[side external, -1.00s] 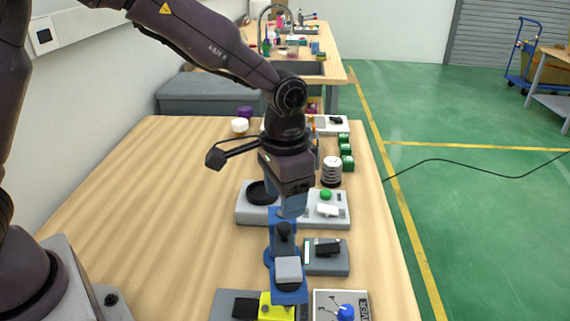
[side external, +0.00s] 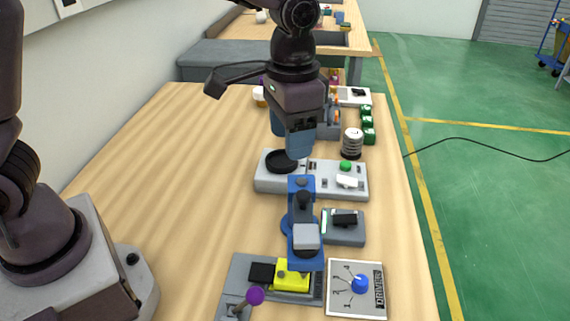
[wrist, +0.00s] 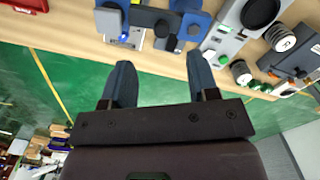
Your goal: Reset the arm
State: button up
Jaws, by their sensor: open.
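My gripper (side external: 292,140) hangs in the air above the table, over the grey unit with the black dish, its fingers pointing down. In the wrist view the two blue fingers (wrist: 162,82) stand wide apart with nothing between them. The blue stand (side external: 304,222) with a grey block on top is in front of my gripper and apart from it.
The grey unit (side external: 328,192) carries a black dish and a green button. Nearby are a dark grey box (side external: 344,240), a yellow block (side external: 292,275), a panel with a blue knob (side external: 360,284) and a purple-topped lever (side external: 255,296). Several green blocks (side external: 367,125) line the right edge. The table's left side is clear.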

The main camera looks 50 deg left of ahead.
jog(key=s+a+r+n+t, duration=0.1)
jog(key=s+a+r+t, duration=0.2)
jog(key=s, duration=0.5)
jog(key=s+a+r+n+t, duration=0.2)
jog(key=s+a+r, duration=0.4)
jog(key=s+a, duration=0.2)
jog(key=shift+s+t, duration=0.4)
